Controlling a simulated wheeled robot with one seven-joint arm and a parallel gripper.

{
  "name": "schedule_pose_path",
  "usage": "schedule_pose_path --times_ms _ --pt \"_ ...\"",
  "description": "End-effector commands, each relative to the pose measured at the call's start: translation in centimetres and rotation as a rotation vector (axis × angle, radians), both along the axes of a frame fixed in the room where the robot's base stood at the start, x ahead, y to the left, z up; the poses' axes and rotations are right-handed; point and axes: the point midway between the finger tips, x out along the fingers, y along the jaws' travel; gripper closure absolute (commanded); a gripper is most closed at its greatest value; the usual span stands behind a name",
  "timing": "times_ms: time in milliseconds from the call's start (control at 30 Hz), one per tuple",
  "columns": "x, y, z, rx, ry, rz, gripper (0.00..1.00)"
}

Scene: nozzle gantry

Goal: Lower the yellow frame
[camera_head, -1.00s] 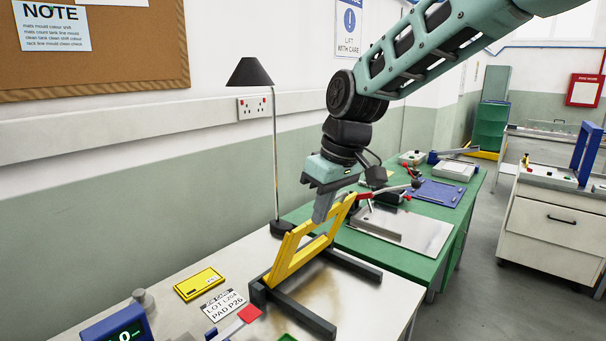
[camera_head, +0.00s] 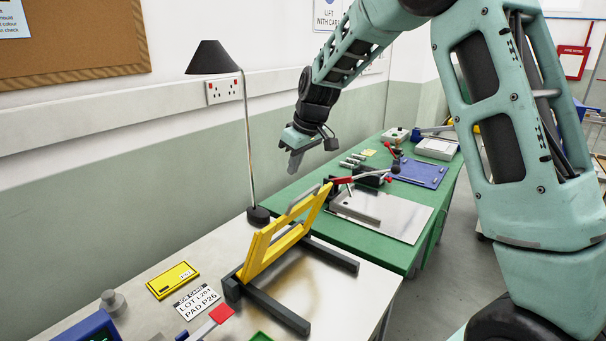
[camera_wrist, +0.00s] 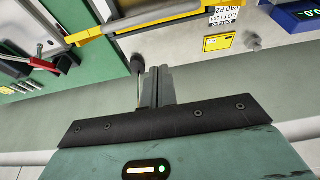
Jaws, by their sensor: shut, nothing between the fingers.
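The yellow frame (camera_head: 262,254) stands raised and tilted on dark grey base rails (camera_head: 275,310) on the near bench. A grey curved bar (camera_head: 303,200) shows at its upper part. My gripper (camera_head: 293,168) is shut and empty, above and behind the frame on the wall side, clear of it. In the wrist view, the yellow frame (camera_wrist: 165,17) crosses the top of the picture, beyond the shut fingers (camera_wrist: 157,75). Part of the frame is cut off there.
A black lamp (camera_head: 248,140) stands behind the frame, close to my gripper. A red-handled clamp (camera_head: 345,181) and a metal plate (camera_head: 400,215) are on the green bench (camera_head: 300,190). A yellow card (camera_head: 173,280) and a job card (camera_head: 196,302) lie left of the frame.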

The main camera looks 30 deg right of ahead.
Motion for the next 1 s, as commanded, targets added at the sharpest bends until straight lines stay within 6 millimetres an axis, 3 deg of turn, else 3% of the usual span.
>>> schedule_pose_path --times_ms 67,333,1000 --pt "0.4 0.2 -1.2 0.0 0.004 0.001 1.0" --pt "-2.1 -0.8 -3.2 0.001 0.001 -0.001 1.0" --pt "-2.6 -1.1 -4.1 0.004 -0.012 0.0 1.0"
